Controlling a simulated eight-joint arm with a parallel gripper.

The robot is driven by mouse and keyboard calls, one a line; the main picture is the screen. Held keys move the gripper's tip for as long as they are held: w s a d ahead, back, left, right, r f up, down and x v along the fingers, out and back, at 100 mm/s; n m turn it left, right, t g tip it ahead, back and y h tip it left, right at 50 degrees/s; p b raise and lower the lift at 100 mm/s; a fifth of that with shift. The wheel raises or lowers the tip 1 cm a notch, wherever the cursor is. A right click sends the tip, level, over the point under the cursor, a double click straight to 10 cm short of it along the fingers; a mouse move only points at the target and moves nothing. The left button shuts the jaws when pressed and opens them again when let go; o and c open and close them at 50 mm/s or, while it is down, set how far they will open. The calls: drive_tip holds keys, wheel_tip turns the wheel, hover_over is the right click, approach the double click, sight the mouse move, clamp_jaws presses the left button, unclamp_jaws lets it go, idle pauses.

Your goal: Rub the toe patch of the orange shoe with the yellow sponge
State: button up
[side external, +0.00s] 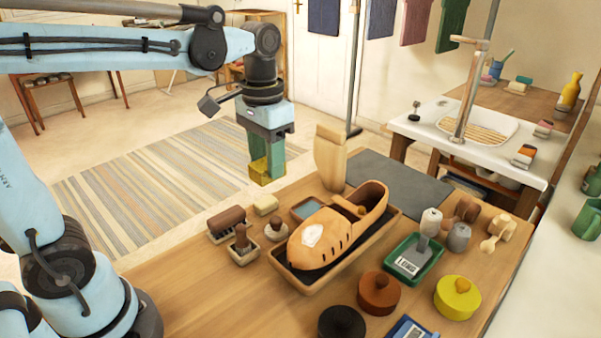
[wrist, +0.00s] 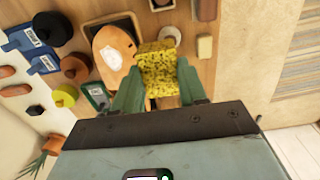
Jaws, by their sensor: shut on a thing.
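The orange shoe (side external: 338,236) sits in a dark-lined wooden tray (side external: 308,285) on the workbench. A whitish toe patch (side external: 312,235) shows on its toe, and the shoe also shows in the wrist view (wrist: 106,64). My gripper (side external: 266,168) is shut on the yellow sponge (side external: 261,173). It holds the sponge in the air, behind and left of the shoe in the side view. In the wrist view the speckled sponge (wrist: 158,70) is between the green fingers (wrist: 158,88) and hides part of the shoe's edge. The sponge is apart from the toe patch.
Brushes (side external: 227,224) and a pale block (side external: 266,204) lie left of the tray. A wooden form (side external: 331,158) stands upright behind it. A green tray (side external: 412,258) with bottles and several round tins (side external: 379,292) are on the right and front.

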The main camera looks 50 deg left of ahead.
drive_tip(key=c, duration=0.4)
drive_tip(key=d+t, duration=0.1)
drive_tip(key=d, duration=0.2)
drive_tip(key=d+f, duration=0.1)
drive_tip(key=d, duration=0.2)
drive_tip(key=d+f+t, duration=0.1)
drive_tip(key=d, duration=0.3)
drive_tip(key=shift+w+f+t, duration=0.1)
drive_tip(key=shift+f+t, duration=0.1)
drive_tip(key=shift+t, duration=0.1)
